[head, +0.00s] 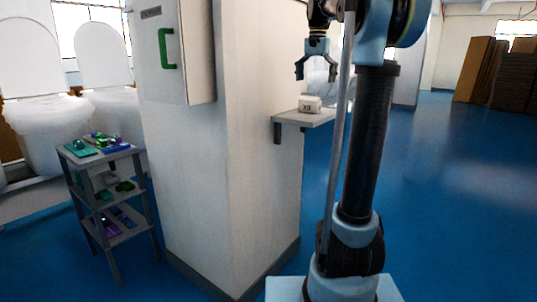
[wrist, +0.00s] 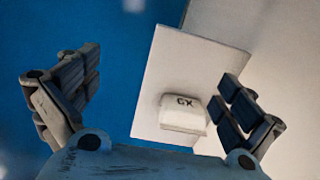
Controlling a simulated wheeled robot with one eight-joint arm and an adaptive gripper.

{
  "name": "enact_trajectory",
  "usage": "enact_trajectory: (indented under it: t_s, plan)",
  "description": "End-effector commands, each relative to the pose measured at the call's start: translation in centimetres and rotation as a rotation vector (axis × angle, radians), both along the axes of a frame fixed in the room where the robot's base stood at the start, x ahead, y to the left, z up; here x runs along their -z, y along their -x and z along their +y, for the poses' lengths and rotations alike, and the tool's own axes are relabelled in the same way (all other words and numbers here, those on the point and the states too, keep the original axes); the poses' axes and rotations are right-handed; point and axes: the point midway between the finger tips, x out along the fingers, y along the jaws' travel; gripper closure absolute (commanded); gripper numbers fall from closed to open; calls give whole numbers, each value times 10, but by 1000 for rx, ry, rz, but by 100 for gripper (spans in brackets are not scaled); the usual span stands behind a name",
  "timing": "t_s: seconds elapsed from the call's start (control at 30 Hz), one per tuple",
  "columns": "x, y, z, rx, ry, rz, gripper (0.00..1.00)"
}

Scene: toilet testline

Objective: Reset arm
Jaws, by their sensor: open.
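My gripper (head: 314,70) hangs pointing down in the head view, above a small wall shelf (head: 324,121). It is open, with nothing between its fingers. In the wrist view my gripper (wrist: 160,98) shows its two fingers spread wide at left and right. A small white box (head: 310,104) with dark lettering stands on the shelf, below the gripper and apart from it. The box also shows in the wrist view (wrist: 182,117), nearer the right finger in the picture. The shelf (wrist: 178,65) is pale and flat there.
A white pillar (head: 245,130) carries the shelf and a cabinet with a green handle (head: 167,48). A tiered rack (head: 108,200) with coloured items stands at left, before white toilets (head: 115,112). Brown stacks (head: 490,75) stand far right. The blue floor (head: 460,190) at right is clear.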

Motion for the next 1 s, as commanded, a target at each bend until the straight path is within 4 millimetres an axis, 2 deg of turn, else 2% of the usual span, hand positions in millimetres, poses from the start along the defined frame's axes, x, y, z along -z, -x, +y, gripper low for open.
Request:
enact_trajectory:
  t_s: [0.27,0.47,0.77,1.0]
  plan:
    - [20,29,-9,-39,0,-18,0]
    - [45,60,-10,-95,3,-35,0]
    - [118,136,-10,-232,10,-75,0]
    - [190,198,-10,-346,21,-109,0]
